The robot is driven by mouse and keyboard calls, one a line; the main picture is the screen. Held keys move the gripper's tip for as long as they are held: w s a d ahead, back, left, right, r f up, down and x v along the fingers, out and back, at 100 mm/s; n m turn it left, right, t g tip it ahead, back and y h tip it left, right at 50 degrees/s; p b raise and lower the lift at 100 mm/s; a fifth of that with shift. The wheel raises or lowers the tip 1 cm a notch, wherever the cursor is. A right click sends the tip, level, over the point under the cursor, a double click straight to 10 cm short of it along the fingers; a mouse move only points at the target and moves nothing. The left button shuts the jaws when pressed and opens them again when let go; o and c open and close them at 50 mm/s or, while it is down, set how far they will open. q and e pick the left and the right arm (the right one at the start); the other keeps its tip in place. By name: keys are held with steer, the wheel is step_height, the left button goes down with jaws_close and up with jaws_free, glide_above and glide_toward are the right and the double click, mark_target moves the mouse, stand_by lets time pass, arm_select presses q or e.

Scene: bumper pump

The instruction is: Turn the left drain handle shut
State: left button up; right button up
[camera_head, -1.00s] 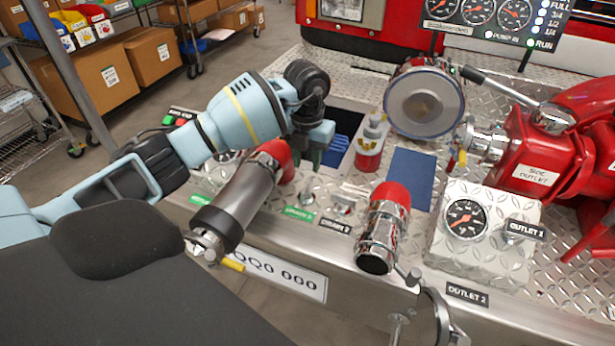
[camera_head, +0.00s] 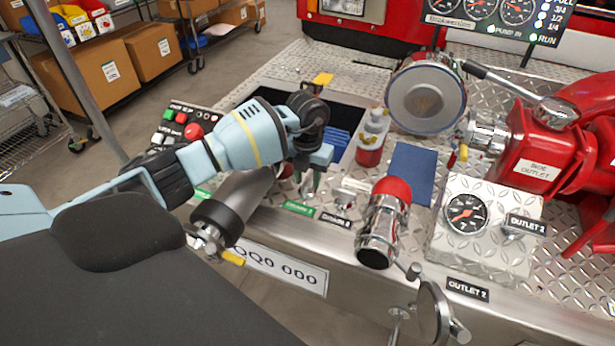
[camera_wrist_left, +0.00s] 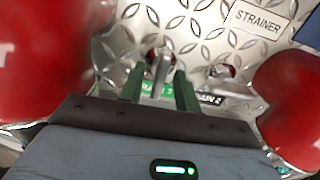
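My left gripper (camera_head: 309,184) points down at the front deck of the pump panel, above the green drain label (camera_head: 298,208). In the left wrist view its two dark green fingers (camera_wrist_left: 159,78) stand apart, one on each side of the silver left drain handle (camera_wrist_left: 160,63). The handle's lever runs roughly along the gap between the fingers; I cannot tell whether they touch it. In the head view the gripper mostly hides this handle. The right drain handle (camera_head: 346,199) stands to the right, above the black DRAIN 2 label (camera_head: 336,219). My right gripper is not in view.
A red-capped chrome outlet (camera_head: 384,225) stands right of the drains, and a grey cylinder (camera_head: 232,205) lies under my left arm. A bottle (camera_head: 372,138) and a blue plate (camera_head: 412,174) are behind. A button panel (camera_head: 183,130) is at the left.

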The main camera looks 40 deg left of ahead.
arm_select(q)
jaws_close()
steer(key=shift+m, duration=0.3)
steer(key=m, duration=0.3)
steer(key=shift+m, duration=0.3)
steer(key=m, duration=0.4)
steer(key=shift+m, duration=0.3)
steer(key=m+b, duration=0.1)
steer(key=m, duration=0.3)
steer(key=shift+m+b, duration=0.45)
steer(key=shift+m, duration=2.05)
